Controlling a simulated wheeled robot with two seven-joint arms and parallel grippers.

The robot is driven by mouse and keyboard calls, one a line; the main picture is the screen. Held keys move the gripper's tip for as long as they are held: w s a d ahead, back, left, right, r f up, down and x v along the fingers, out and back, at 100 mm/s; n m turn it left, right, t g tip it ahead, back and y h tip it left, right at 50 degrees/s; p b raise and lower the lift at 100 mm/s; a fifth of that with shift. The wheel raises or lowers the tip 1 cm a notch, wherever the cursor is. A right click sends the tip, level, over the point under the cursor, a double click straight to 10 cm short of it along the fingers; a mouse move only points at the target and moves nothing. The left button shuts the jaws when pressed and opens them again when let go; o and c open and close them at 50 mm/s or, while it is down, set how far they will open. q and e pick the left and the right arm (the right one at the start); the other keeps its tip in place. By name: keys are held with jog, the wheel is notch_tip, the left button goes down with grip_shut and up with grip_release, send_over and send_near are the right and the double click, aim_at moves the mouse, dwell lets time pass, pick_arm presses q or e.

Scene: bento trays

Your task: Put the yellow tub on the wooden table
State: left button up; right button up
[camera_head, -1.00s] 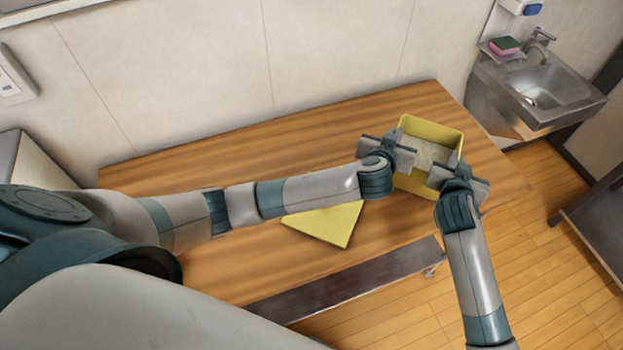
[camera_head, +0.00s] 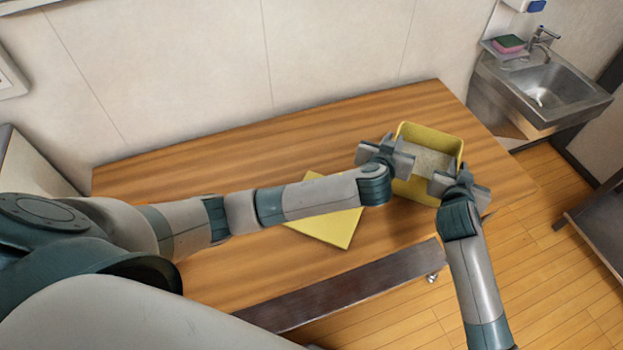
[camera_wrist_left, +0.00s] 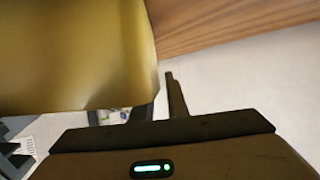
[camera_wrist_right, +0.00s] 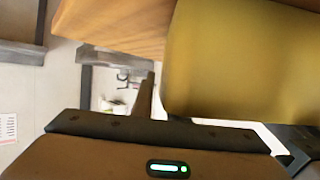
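The yellow tub (camera_head: 430,133) is at the right end of the wooden table (camera_head: 200,160), with pale contents (camera_head: 428,161) inside. My left gripper (camera_head: 404,160) is at its left wall and my right gripper (camera_head: 442,180) is at its right front wall. Both look shut on the tub's wall. The wall fills the upper left of the left wrist view (camera_wrist_left: 75,55) and the upper right of the right wrist view (camera_wrist_right: 240,60), with one finger showing beside it in each. I cannot tell whether the tub's base touches the table.
A flat yellow sheet or board (camera_head: 335,229) lies on the table, partly under my left arm. A metal sink (camera_head: 545,90) with a sponge (camera_head: 508,43) is beyond the table's right end. The left and back of the table are clear.

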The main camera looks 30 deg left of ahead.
pick_arm(q)
jog(key=shift+o, duration=0.2)
jog(key=shift+s+d+r, duration=0.1)
jog(key=shift+d, duration=0.05)
pick_arm(e)
jog(key=shift+o, duration=0.2)
jog(key=shift+a+r, duration=0.1)
pick_arm(q)
jog(key=shift+s+d+r, duration=0.1)
jog(key=shift+s+r, duration=0.1)
jog(key=shift+s, duration=0.35)
jog(key=v, duration=1)
jog(key=shift+s, duration=0.35)
pick_arm(e)
jog(key=shift+s, duration=0.1)
pick_arm(q)
jog(key=shift+r, duration=0.15)
pick_arm(e)
jog(key=v, duration=1.2)
jog(key=shift+a, duration=0.1)
